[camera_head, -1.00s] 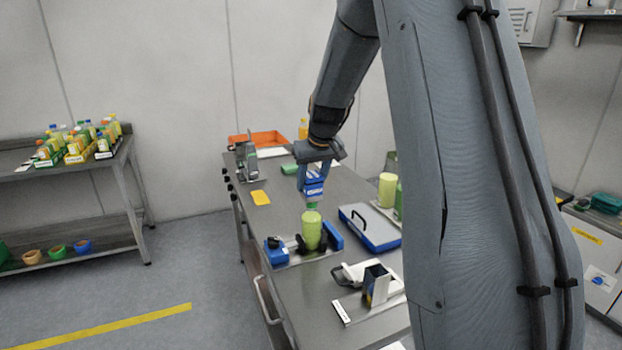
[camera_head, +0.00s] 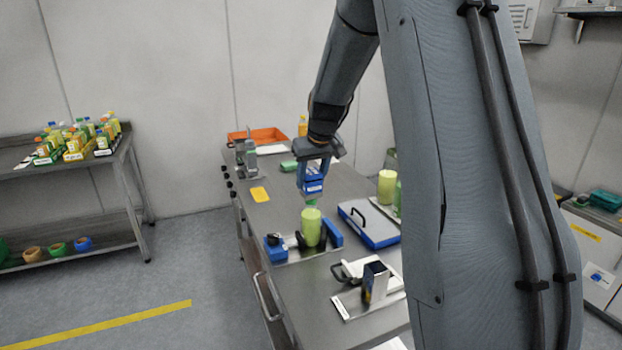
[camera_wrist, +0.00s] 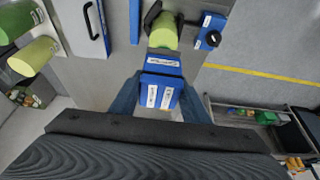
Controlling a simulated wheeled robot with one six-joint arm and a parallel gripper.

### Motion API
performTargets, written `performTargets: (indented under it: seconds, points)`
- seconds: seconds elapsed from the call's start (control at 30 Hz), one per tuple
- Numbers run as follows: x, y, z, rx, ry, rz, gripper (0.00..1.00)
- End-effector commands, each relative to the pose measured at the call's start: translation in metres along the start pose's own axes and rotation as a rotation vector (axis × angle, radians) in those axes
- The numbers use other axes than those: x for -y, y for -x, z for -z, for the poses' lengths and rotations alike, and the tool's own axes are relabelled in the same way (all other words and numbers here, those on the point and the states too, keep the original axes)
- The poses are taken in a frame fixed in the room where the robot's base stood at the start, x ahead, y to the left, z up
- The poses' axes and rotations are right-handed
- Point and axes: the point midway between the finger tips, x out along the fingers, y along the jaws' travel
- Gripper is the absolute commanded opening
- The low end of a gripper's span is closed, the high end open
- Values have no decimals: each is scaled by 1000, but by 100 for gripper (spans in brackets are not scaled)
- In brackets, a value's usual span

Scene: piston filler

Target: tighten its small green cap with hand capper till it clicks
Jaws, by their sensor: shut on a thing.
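A yellow-green bottle (camera_head: 311,229) stands upright in a blue and black clamp (camera_head: 276,246) on the steel bench. Its small green cap (camera_head: 311,204) shows at the top in the head view. My gripper (camera_head: 313,184) is shut on the blue hand capper (camera_head: 314,187), just above the cap. Whether the capper touches the cap I cannot tell.
A blue case (camera_head: 368,226) with a black handle lies right of the bottle, with more yellow-green bottles (camera_head: 386,187) behind. A small stand (camera_head: 372,285) is at the front. An orange tray (camera_head: 256,138) and yellow card (camera_head: 260,194) lie farther back.

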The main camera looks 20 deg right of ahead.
Motion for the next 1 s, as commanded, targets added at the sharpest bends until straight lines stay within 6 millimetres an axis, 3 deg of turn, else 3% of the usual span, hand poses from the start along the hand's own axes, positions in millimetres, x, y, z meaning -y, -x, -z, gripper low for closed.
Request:
performTargets:
  seconds: [1.0]
  points:
    - [0,-11,-4,-1,0,0,11]
